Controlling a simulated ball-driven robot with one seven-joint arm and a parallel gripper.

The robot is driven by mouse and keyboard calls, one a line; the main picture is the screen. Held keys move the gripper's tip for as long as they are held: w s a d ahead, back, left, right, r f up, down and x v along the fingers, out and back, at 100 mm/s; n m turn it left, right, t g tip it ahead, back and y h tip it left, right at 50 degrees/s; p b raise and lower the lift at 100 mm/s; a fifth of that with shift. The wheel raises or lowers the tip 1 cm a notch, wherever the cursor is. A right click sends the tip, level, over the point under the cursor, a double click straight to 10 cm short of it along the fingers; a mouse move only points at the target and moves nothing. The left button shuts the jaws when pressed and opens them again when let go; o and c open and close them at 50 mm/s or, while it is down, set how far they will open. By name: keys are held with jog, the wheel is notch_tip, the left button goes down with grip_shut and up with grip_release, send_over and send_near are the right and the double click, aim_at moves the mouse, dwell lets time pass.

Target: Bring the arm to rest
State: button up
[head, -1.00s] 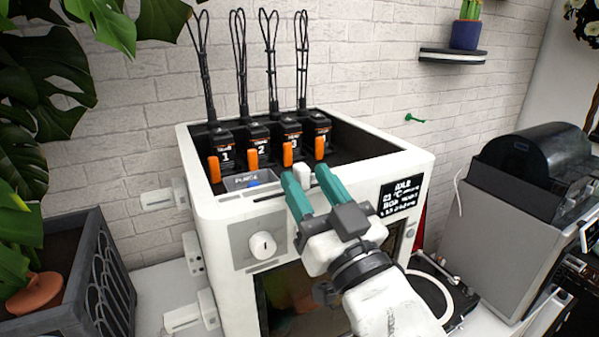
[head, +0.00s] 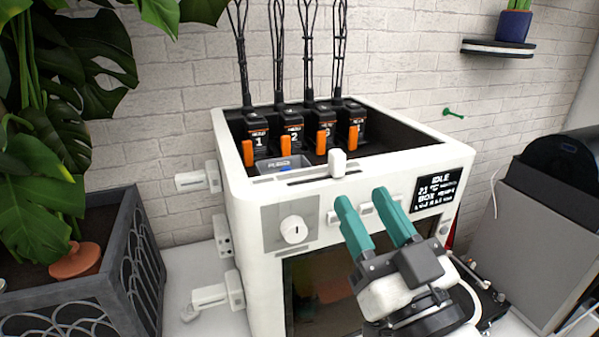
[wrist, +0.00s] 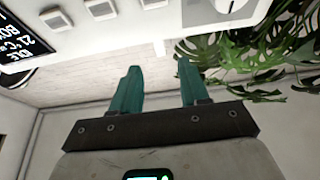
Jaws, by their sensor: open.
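My gripper (head: 365,212) has two teal fingers, spread apart with nothing between them. In the head view it hangs in front of the upper front face of a white boxy machine (head: 252,262), below a white slider knob (head: 337,163). In the wrist view my gripper (wrist: 158,88) also shows its fingers apart and empty, with the machine's front upside down at the top edge. I cannot tell the exact gap between fingertips and front face. A round dial (head: 294,230) is left of the fingers, and a display (head: 437,194) reading IDLE is right of them.
Several numbered black modules with orange levers (head: 285,147) stand in the machine's open top. A grey planter (head: 85,285) with a large leafy plant is at left. A grey and black appliance (head: 530,210) stands at right. A shelf (head: 497,48) is on the wall.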

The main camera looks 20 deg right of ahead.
jog(key=s+d+f+m+g+h, duration=0.1)
jog(key=d+f+g, duration=0.3)
jog(key=f, duration=0.8)
jog(key=d+f+g+h, duration=0.1)
jog(key=f+g, duration=0.5)
jog(key=f, duration=0.7)
jog(key=s+d+f+g+y, duration=0.1)
jog(key=s+d+f+g, duration=0.1)
jog(key=s+f+g, duration=0.9)
jog(key=s+f, duration=0.8)
jog(key=s, duration=0.1)
jog(key=shift+d+n+y, duration=0.3)
jog(key=shift+d+y, duration=0.05)
jog(key=shift+y, duration=0.05)
